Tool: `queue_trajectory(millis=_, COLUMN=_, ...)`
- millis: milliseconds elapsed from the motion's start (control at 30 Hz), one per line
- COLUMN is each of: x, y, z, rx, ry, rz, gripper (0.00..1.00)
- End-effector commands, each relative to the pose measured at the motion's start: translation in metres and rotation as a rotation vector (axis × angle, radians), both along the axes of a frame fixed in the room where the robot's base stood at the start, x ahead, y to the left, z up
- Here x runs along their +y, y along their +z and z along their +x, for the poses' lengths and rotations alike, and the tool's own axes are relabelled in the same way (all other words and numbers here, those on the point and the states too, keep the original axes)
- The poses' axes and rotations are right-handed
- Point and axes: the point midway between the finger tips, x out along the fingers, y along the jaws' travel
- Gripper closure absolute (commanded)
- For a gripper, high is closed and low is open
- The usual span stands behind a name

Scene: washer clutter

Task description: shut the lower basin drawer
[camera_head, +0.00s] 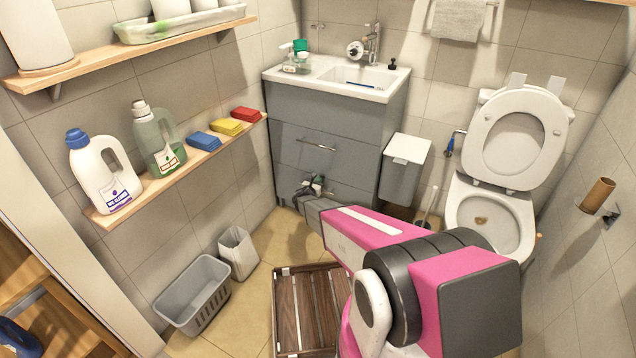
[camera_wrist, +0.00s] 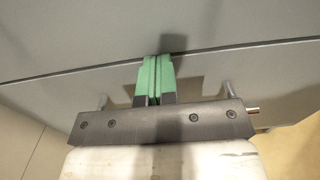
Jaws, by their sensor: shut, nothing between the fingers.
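The grey basin cabinet (camera_head: 395,118) stands under the white sink in the head view. Its lower drawer (camera_head: 352,188) is the bottom grey front, partly hidden by my arm. My gripper (camera_head: 318,181) is in front of that drawer. In the wrist view my gripper (camera_wrist: 155,76) is shut and empty, its green fingers together against or very near the grey drawer front (camera_wrist: 60,108), with tips by the seam below the upper front (camera_wrist: 80,38). Metal bar parts (camera_wrist: 228,88) show beside the gripper body. I cannot tell how far the drawer stands out.
A grey bin (camera_head: 402,170) and the toilet (camera_head: 492,215) stand right of the cabinet. A grey basket (camera_head: 195,295), a small white bin (camera_head: 238,252) and a slatted wooden mat (camera_head: 308,312) are on the floor. A shelf with bottles (camera_head: 100,172) is at left.

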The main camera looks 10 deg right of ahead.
Motion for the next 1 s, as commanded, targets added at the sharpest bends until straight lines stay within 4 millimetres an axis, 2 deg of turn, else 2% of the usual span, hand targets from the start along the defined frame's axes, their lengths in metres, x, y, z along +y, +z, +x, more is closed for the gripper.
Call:
queue_trajectory(millis=33, x=-0.002, y=0.000, z=0.007, rx=-0.002, ry=-0.002, rz=-0.002, gripper=1.00)
queue_trajectory(millis=167, x=0.006, y=0.001, z=-0.002, rx=-0.002, ry=-0.002, rz=-0.002, gripper=1.00)
queue_trajectory(millis=333, x=0.025, y=0.001, z=-0.024, rx=0.000, ry=-0.002, rz=0.000, gripper=1.00)
queue_trajectory(millis=500, x=0.048, y=0.001, z=-0.056, rx=0.001, ry=-0.001, rz=-0.001, gripper=1.00)
queue_trajectory(millis=700, x=0.069, y=0.001, z=-0.085, rx=0.000, ry=-0.002, rz=0.000, gripper=1.00)
queue_trajectory(millis=1000, x=0.083, y=0.000, z=-0.103, rx=0.000, ry=-0.003, rz=0.000, gripper=1.00)
